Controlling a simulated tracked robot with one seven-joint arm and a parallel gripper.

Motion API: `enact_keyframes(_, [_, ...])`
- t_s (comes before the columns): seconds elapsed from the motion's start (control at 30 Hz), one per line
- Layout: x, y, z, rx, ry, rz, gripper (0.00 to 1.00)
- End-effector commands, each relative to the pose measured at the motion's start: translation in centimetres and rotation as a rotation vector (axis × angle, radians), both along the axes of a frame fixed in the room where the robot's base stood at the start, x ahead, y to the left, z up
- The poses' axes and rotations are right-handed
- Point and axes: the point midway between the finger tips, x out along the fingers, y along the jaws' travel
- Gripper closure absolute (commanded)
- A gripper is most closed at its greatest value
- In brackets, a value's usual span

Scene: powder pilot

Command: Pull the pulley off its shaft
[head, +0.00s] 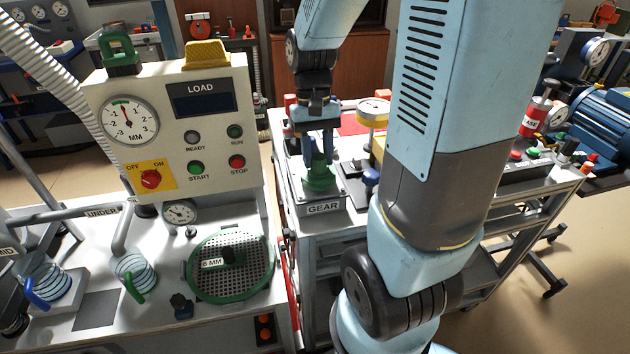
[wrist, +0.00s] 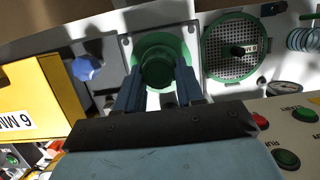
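A green round part, which I take to be the pulley (head: 320,183), is on a grey stand labelled GEAR (head: 322,209) in the head view. In the wrist view, the green part (wrist: 160,50) has a wide rim and a narrower, dark-centred hub. My gripper (head: 319,158) points down over it. In the wrist view, the fingers of my gripper (wrist: 159,82) lie on either side of the hub. I cannot tell whether they touch it. The shaft is not clearly visible.
A cream LOAD panel (head: 220,130) with gauge and buttons stands at the left. A green-rimmed mesh sieve (head: 192,293) lies on the bench. A blue knob (head: 371,177) is right of the stand. A yellow block (wrist: 35,95) is at the left in the wrist view.

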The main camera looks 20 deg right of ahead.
Motion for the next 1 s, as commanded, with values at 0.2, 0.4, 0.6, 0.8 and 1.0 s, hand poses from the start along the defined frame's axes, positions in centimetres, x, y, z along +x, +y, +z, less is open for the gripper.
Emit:
enact_keyframes(0.2, [0.00, 0.01, 0.00, 0.000, 0.000, 0.000, 0.89])
enact_keyframes(0.4, [0.00, 0.01, 0.01, 0.000, 0.000, 0.000, 1.00])
enact_keyframes(0.6, [0.02, 0.02, 0.05, 0.000, -0.001, 0.000, 1.00])
enact_keyframes(0.8, [0.04, 0.01, 0.27, 0.000, -0.001, 0.000, 1.00])
enact_keyframes(1.0, [0.08, 0.02, 0.53, 0.001, -0.002, 0.000, 1.00])
